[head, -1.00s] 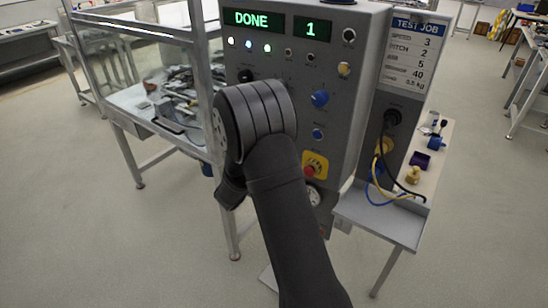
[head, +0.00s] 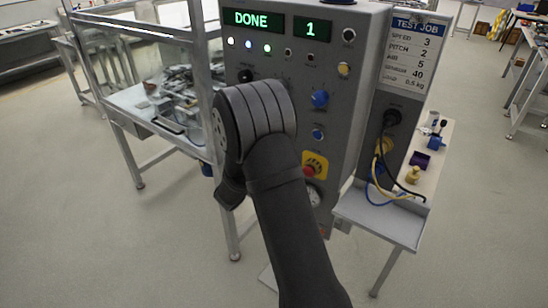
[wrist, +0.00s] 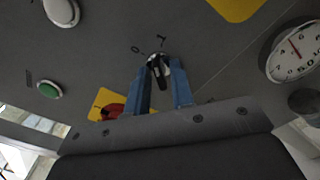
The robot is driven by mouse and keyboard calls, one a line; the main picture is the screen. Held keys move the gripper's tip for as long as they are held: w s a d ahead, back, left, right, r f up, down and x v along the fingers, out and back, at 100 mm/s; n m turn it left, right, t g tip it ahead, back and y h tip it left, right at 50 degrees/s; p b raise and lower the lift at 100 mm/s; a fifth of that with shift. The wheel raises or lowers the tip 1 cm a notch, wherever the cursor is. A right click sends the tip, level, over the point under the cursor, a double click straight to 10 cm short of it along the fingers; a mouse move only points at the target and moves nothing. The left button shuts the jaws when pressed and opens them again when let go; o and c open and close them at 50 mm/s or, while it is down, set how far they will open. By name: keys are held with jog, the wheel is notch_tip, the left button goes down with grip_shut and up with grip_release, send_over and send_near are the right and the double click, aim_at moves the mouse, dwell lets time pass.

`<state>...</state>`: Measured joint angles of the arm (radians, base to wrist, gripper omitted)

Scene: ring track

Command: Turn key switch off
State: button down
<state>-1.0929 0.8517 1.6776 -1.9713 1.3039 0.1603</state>
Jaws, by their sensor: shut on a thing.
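The key switch (wrist: 154,62) shows in the wrist view on the grey panel, with the marks 0 and 1 above it. Its dark key points up, tilted slightly left, between the two marks as far as I can tell. My gripper (wrist: 161,78) has its two blue fingers on either side of the key and is shut on it. In the head view my own arm hides the key switch and the fingers. The control panel (head: 338,110) shows a green DONE display (head: 253,19) and a second display (head: 312,29) reading 1.
Near the key in the wrist view are a red knob on a yellow plate (wrist: 98,102), a green button (wrist: 48,90), a white button (wrist: 62,12) and a round gauge (wrist: 295,50). A side shelf (head: 385,217) with cables stands right of the panel.

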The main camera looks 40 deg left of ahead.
jog(key=shift+f+n, duration=0.1)
jog(key=shift+n, duration=3.9)
jog(key=c, duration=1.5)
grip_release()
jog(key=shift+c, duration=0.2)
jog(key=shift+s, duration=0.15)
jog(key=s, duration=1.7)
jog(key=shift+s, duration=0.15)
jog(key=w, duration=1.7)
jog(key=shift+w, duration=0.3)
